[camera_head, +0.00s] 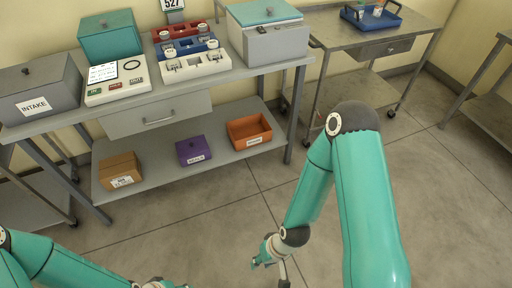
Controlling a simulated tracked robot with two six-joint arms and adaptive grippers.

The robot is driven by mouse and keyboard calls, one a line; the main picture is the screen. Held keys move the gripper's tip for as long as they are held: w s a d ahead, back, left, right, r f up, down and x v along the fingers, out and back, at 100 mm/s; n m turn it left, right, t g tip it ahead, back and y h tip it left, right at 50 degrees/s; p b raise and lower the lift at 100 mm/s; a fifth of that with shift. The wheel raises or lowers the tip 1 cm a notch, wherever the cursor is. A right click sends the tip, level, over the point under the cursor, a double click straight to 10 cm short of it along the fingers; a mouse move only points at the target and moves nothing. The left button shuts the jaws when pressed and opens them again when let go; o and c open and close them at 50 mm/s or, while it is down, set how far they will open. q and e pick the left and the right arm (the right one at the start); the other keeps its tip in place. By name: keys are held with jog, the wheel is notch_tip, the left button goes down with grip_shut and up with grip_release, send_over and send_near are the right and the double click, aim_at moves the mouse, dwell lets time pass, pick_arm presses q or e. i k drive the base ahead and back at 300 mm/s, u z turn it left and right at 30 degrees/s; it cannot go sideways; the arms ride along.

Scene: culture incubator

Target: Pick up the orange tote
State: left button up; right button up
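The orange tote (236,139) is an open-topped bin with a white label on its front. It sits at the right end of the lower shelf of the long bench, and its inside looks empty. My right gripper (270,270) is low in front of the bench, near the bottom edge of the picture and well apart from the tote. Its fingers look spread with nothing between them. My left gripper (162,284) barely shows at the bottom edge; its fingers are cut off.
A purple box (193,150) and a cardboard box (120,170) share the lower shelf (155,165) left of the tote. The bench top above holds bins, racks and a device. A side cart (345,52) with a blue tray (371,18) stands right. The floor in front is clear.

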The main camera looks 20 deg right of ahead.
aim_at(245, 132)
jog(key=u, duration=0.1)
jog(key=k, duration=0.3)
jog(key=z, duration=0.75)
jog(key=i, duration=2)
jog(key=u, duration=0.6)
